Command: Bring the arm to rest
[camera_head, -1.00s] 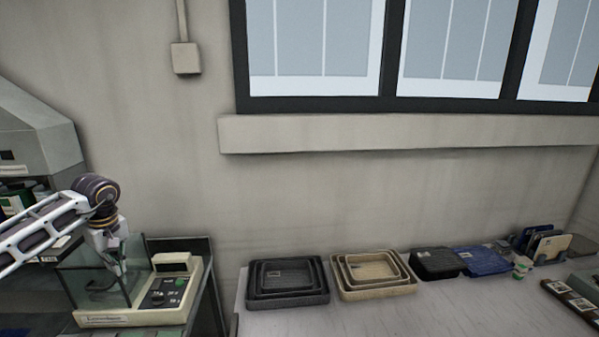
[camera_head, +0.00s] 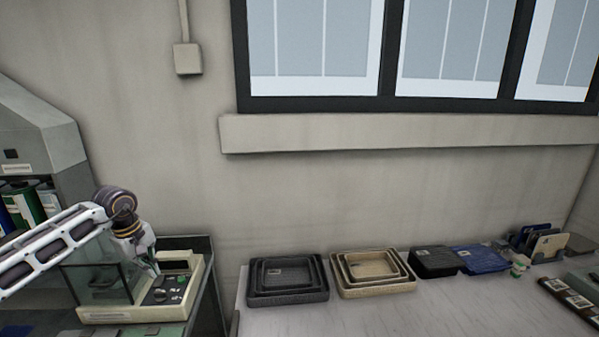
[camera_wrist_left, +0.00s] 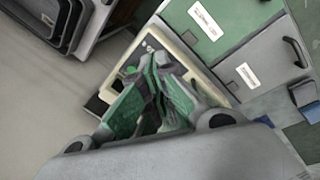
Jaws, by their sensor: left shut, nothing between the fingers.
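My left arm comes in from the left in the head view. Its left gripper (camera_head: 153,266) hangs down above the cream bench instrument, partly hidden by the wrist, and looks small there. In the left wrist view the left gripper (camera_wrist_left: 162,72) shows its two fingers close together with nothing held between them. The cream instrument (camera_head: 135,314) with a glass box and a keypad is below the gripper. It also shows behind the fingers in the left wrist view (camera_wrist_left: 186,52). My right gripper is in neither view.
Nested dark trays (camera_head: 287,294) and nested beige trays (camera_head: 372,289) sit on the white bench (camera_head: 430,315), with a black tray (camera_head: 436,262) and a blue tray (camera_head: 482,260) beyond. A grey cabinet (camera_head: 35,140) stands at the left. The bench's front middle is clear.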

